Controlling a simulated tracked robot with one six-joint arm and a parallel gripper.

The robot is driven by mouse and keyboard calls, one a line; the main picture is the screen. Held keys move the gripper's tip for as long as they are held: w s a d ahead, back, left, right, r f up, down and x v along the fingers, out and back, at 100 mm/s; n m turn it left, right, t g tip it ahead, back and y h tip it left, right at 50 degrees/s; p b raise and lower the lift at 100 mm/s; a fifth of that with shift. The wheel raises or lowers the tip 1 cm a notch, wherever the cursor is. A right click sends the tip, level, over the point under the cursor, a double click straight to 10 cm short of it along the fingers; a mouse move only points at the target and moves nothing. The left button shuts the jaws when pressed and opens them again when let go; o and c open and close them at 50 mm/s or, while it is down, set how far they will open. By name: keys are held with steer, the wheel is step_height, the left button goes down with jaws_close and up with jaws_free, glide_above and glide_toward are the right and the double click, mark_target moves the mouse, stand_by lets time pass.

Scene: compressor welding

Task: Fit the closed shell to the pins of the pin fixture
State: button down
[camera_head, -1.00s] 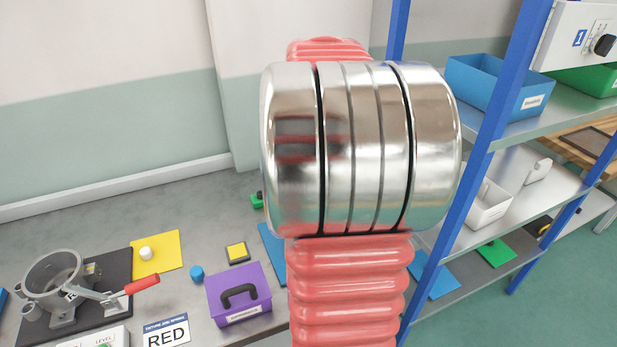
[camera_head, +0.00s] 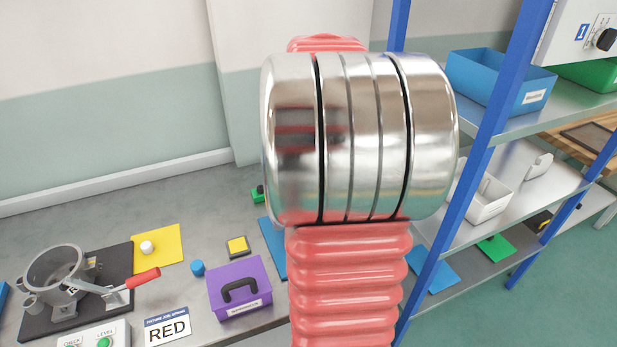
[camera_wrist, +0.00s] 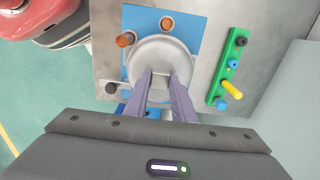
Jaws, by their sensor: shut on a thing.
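In the wrist view my gripper (camera_wrist: 162,84) is shut on a pale grey rounded shell (camera_wrist: 158,55), with one finger on either side of its near part. The shell lies over a blue plate (camera_wrist: 195,25). Copper-coloured round ends show at its upper left (camera_wrist: 126,39) and above it (camera_wrist: 167,22), and a black knob (camera_wrist: 111,88) at its lower left. I cannot tell which of these belong to the shell and which to the pin fixture. The shell's underside is hidden. In the head view my arm hides the gripper and shell.
A green strip with coloured pegs (camera_wrist: 231,70) stands right of the shell. On the bench are a purple box (camera_head: 262,270), a clamp with a red handle (camera_head: 143,278) and a yellow mat (camera_head: 170,256). A blue-posted shelf (camera_head: 485,150) stands close on the right.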

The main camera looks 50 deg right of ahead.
steer(key=shift+f, duration=0.8)
steer(key=c, duration=1.4)
jaws_free()
steer(key=shift+f, duration=0.1)
step_height(320, 180, up, 14)
steer(key=shift+f, duration=0.1)
